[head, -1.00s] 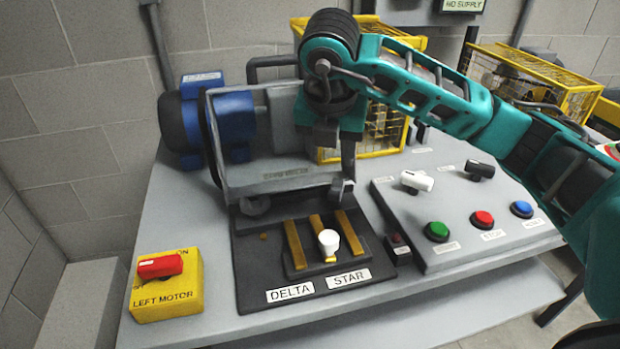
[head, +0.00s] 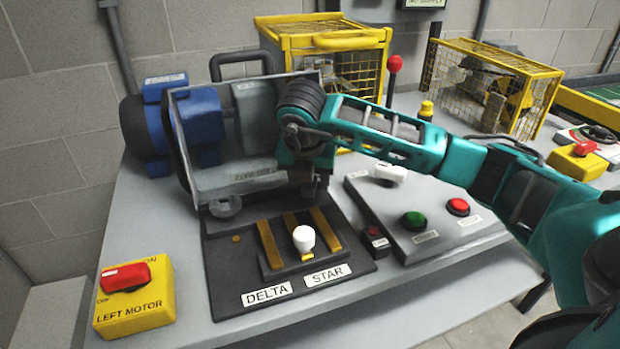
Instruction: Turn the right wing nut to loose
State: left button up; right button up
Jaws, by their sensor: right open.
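My right gripper (head: 314,190) hangs at the lower right corner of the clear guard plate (head: 240,182), pointing down, with its jaws open. The wrist and jaws cover that corner, so I cannot make out the right wing nut or whether the jaws are around it. A grey wing nut (head: 225,206) shows at the guard's lower left corner. My left gripper is out of view.
A delta-star switch with a white knob (head: 304,238) stands just in front. A button panel (head: 437,242) lies to the right under my arm. A yellow left motor switch (head: 135,308) is at front left. Yellow cages (head: 335,39) stand behind.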

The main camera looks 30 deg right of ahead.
jog(key=shift+c, duration=0.2)
grip_shut()
dwell(0.3)
